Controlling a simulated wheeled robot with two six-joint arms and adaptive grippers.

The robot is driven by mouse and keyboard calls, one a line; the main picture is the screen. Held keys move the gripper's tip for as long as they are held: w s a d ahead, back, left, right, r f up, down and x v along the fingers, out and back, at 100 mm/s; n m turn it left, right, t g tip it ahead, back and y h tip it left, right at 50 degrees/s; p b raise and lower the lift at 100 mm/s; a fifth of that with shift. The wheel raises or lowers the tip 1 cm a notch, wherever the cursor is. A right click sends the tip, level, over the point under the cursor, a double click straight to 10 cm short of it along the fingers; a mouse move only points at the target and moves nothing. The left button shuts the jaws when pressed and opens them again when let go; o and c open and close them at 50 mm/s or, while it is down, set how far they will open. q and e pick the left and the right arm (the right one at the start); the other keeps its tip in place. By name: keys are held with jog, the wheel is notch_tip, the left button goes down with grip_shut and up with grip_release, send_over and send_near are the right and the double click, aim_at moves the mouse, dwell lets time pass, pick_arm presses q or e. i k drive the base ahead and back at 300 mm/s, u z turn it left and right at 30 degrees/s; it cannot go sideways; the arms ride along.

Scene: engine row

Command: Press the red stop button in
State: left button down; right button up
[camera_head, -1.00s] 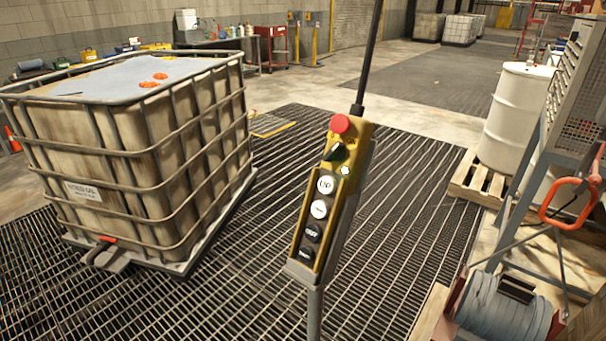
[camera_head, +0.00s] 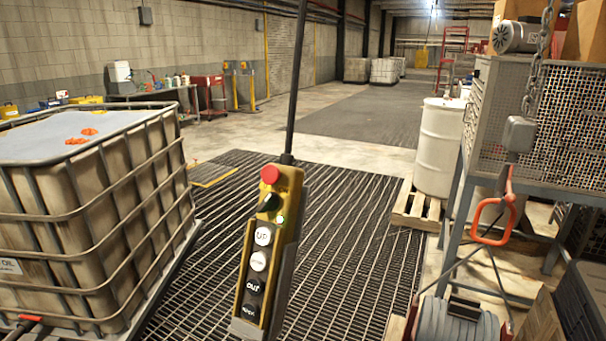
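A yellow pendant control box (camera_head: 272,255) hangs on a dark cable near the middle of the head view, tilted slightly. The red stop button (camera_head: 270,174) is a round mushroom cap at its top. Below it are a dark selector knob (camera_head: 268,203), a small green light (camera_head: 281,219) and a column of round white and black buttons, the top one reading "UP". Nothing touches the box in view. Neither of my grippers is in the picture.
A caged liquid tank (camera_head: 110,205) stands at left. At right are a metal mesh rack (camera_head: 575,120), a white drum (camera_head: 439,147) on a wooden pallet (camera_head: 412,209), an orange hook (camera_head: 490,222) and a grey reel (camera_head: 455,322). The floor grating (camera_head: 345,215) behind the pendant is clear.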

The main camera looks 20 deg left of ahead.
aim_at(270, 174)
jog(key=z, duration=1.35)
jog(key=k, duration=0.6)
jog(key=u, duration=1.1)
